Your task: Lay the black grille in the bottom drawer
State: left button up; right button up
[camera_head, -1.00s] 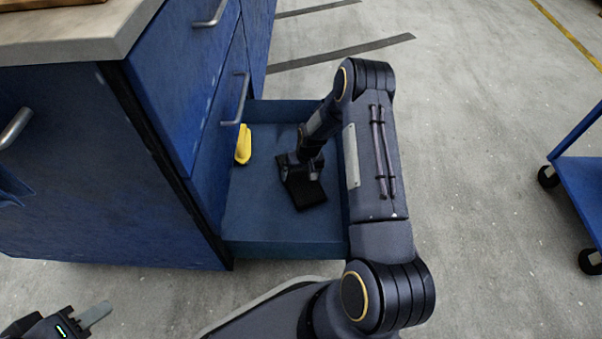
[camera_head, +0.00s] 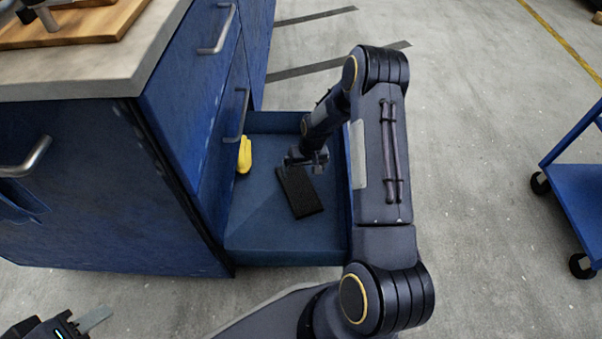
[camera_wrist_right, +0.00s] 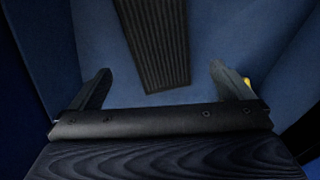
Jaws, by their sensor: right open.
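The black grille (camera_head: 299,192) lies flat on the floor of the open bottom drawer (camera_head: 262,235). In the right wrist view the ribbed grille (camera_wrist_right: 157,45) lies beyond and between the fingers, apart from them. My right gripper (camera_head: 308,161) is over the drawer at the far end of the grille, open and empty; its two spread fingers show in the right wrist view (camera_wrist_right: 160,88). My left gripper (camera_head: 88,322) is at the lower left corner of the head view, away from the drawer, only partly in view; its opening cannot be made out.
A yellow object (camera_head: 244,155) lies in the drawer by the cabinet side. The blue cabinet (camera_head: 100,190) stands at left, with a wooden board (camera_head: 75,28) on its worktop. A blue cart (camera_head: 578,190) stands at right, with clear floor between.

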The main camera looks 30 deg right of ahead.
jog(key=s+a+r+t, duration=0.1)
jog(key=s+r, duration=0.2)
jog(key=r, duration=0.6)
jog(key=s+a+r+y+p, duration=0.1)
jog(key=s+a+r, duration=0.15)
jog(key=r, duration=0.55)
jog(key=s+a+r+t, duration=0.1)
jog(key=s+r, duration=0.2)
jog(key=r, duration=0.6)
jog(key=s+a+r+t, duration=0.1)
jog(key=s+a+r, duration=0.2)
jog(key=s, duration=0.6)
jog(key=s+a+r+n+t+y, duration=0.1)
jog(key=s+a+r, duration=0.3)
jog(key=s, duration=0.6)
jog(key=shift+s+a+n+y, duration=0.15)
jog(key=shift+a+n+y, duration=0.15)
jog(key=shift+a, duration=0.5)
